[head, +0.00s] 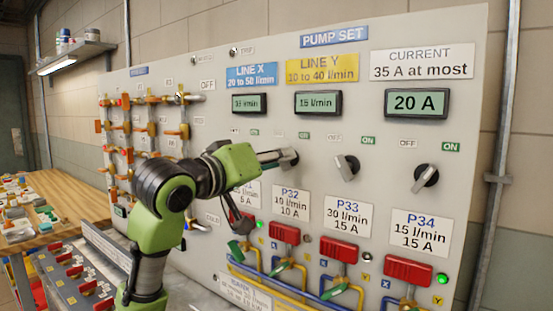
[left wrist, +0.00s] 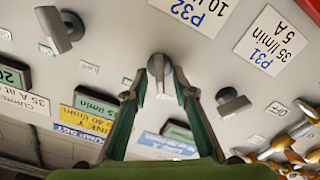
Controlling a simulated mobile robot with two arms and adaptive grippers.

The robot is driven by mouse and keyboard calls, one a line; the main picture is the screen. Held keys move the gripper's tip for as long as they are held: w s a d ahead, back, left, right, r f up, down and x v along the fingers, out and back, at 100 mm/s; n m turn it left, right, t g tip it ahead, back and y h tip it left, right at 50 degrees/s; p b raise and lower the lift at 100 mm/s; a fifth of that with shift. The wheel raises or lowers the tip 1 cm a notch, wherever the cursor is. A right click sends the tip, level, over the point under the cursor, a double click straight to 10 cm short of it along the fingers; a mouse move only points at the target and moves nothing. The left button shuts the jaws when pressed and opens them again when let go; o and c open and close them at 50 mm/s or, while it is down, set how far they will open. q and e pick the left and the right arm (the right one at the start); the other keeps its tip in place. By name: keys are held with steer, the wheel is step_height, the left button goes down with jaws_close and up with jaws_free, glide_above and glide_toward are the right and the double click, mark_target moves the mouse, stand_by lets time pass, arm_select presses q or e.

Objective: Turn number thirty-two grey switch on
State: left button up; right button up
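The grey switch above the P32 label (head: 290,157) is on the upright panel, partly covered by my left gripper (head: 278,158). In the left wrist view, which is upside down, this switch (left wrist: 157,68) lies between the two green-grey fingers of my left gripper (left wrist: 159,74). The fingers look open, one on each side of its handle; I cannot tell whether they touch it. The P32 label (head: 290,204) reads 10 l/min, 10 A. A small green ON label (head: 304,135) is at the switch's upper right. My right gripper is out of view.
Grey switches for P33 (head: 347,167) and P34 (head: 426,176) stand to the right. In the left wrist view the P31 switch (left wrist: 232,102) is close by. The current display (head: 416,103) reads 20 A. Pipework (head: 150,130) is at left.

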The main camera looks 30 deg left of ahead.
arm_select(q)
jaws_close()
steer(key=shift+r+m, duration=0.1)
steer(key=shift+m, duration=0.3)
steer(key=shift+d+m+p, duration=0.15)
steer(key=shift+m+p, duration=1.5)
steer(key=shift+m, duration=1.1)
steer(key=shift+d+m+p, duration=0.1)
steer(key=shift+m+p, duration=1.55)
steer(key=shift+m, duration=1.1)
jaws_free()
